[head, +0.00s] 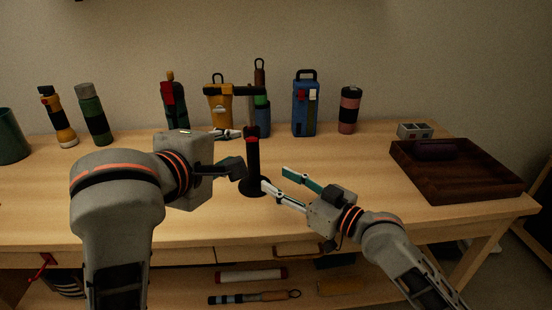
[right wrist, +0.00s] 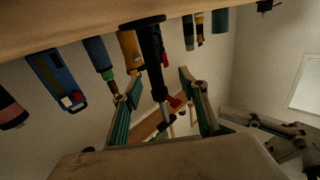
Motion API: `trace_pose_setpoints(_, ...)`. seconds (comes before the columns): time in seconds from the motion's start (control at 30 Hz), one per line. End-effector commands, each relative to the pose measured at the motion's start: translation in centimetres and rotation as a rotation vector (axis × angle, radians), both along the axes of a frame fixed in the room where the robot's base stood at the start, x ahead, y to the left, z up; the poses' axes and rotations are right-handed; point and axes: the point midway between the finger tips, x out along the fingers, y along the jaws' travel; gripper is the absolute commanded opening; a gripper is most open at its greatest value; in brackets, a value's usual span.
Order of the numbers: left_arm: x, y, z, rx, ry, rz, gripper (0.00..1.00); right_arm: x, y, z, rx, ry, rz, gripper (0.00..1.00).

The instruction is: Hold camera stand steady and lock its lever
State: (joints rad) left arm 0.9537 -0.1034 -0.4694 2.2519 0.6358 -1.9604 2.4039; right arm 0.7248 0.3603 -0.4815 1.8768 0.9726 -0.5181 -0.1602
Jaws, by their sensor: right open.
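The camera stand is a black upright pole (head: 253,155) on a round dark base, with a dark horizontal bar at its top. A small red lever (right wrist: 175,101) shows on the pole in the right wrist view, where the stand (right wrist: 150,45) appears upside down. My left gripper (head: 236,150) is just left of the pole, its fingers apart; I see no clear contact. My right gripper (head: 276,183) is open and empty, low to the right of the pole, near the base. In the right wrist view its fingers (right wrist: 158,105) spread either side of the pole's line, with the pole beyond.
Several bottles and flasks stand along the back of the table, including a blue case (head: 305,108) and a pink-and-black flask (head: 348,112). A dark wooden tray (head: 475,188) is at the right. The table right of the stand is mostly clear. Tools lie on a shelf below.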

Motion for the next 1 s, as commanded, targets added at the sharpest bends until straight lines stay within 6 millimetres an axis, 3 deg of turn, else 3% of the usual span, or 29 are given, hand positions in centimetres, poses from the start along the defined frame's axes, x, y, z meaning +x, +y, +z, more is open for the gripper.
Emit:
trace_pose_setpoints(0.1, 0.0, 0.0, 0.0, 0.000, 0.000, 0.000, 0.28, 2.3, 0.6, 2.1, 0.001, -0.003, 0.016, 0.43)
trace_pose_setpoints(0.3, 0.0, 0.0, 0.0, 0.000, 0.000, 0.000, 0.28, 4.0, 1.1, 3.9, 0.003, 0.000, 0.031, 0.43)
trace_pose_setpoints(1.0, 0.0, 0.0, 0.0, 0.000, 0.000, 0.000, 0.28, 9.5, 6.4, 4.1, 0.005, 0.001, 0.034, 0.43)
